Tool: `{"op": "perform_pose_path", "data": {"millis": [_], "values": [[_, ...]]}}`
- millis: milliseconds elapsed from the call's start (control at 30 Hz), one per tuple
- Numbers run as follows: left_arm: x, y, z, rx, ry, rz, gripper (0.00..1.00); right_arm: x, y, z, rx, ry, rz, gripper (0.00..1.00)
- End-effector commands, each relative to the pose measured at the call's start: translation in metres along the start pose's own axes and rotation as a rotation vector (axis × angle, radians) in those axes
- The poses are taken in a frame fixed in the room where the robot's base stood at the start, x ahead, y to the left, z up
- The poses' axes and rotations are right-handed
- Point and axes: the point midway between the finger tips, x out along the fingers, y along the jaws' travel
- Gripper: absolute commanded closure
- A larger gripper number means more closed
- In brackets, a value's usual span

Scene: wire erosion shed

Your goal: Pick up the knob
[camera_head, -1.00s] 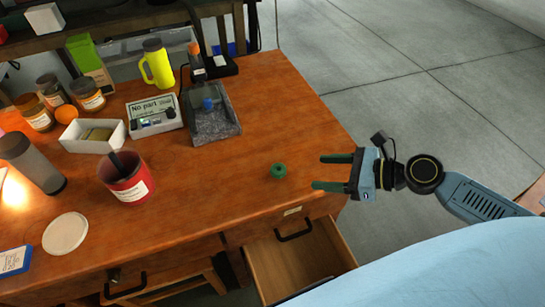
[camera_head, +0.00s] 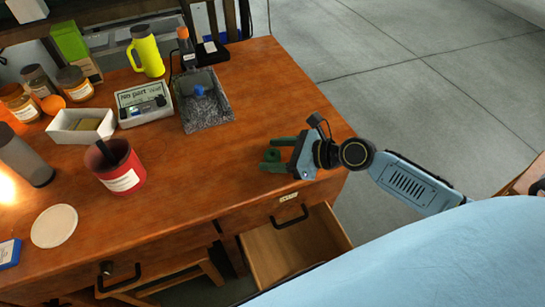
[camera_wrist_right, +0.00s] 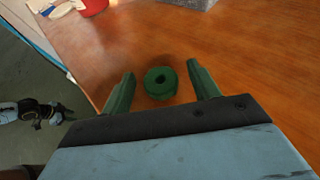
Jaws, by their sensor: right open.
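The knob is a small green ring-like piece with a dark hole in its middle. In the right wrist view the knob (camera_wrist_right: 160,83) sits on the wooden table top between my two green fingers, with a gap on each side. My right gripper (camera_wrist_right: 162,85) is open around it and not closed on it. In the head view my right gripper (camera_head: 272,156) reaches in from the right over the table's right part, and the knob (camera_head: 272,154) shows between its fingers. My left gripper is not in the head view.
An open drawer (camera_head: 262,246) juts out below the table's front edge. A grey stone-like stand (camera_head: 207,112), a display box (camera_head: 143,103), a red pot (camera_head: 127,180) and a yellow flask (camera_head: 148,52) stand to the left. The table around the knob is clear.

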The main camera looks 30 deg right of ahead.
Motion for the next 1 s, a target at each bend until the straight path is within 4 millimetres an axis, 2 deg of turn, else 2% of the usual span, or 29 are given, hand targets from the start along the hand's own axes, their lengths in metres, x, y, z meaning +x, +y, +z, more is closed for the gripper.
{"op": "perform_pose_path", "data": {"millis": [100,333,700,1000], "values": [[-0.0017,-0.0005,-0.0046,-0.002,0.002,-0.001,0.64,0.009,-0.0001,-0.0002,-0.001,0.0,0.0,0.39],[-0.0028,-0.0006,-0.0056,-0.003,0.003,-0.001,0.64,0.0097,0.0001,0.0002,-0.001,0.001,0.0,0.39],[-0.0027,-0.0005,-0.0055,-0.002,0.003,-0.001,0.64,0.0094,0.0001,0.0001,-0.001,0.001,0.0,0.87],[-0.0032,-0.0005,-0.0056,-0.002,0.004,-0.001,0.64,0.0091,0.0001,0.001,-0.001,0.0,0.0,0.88]]}}
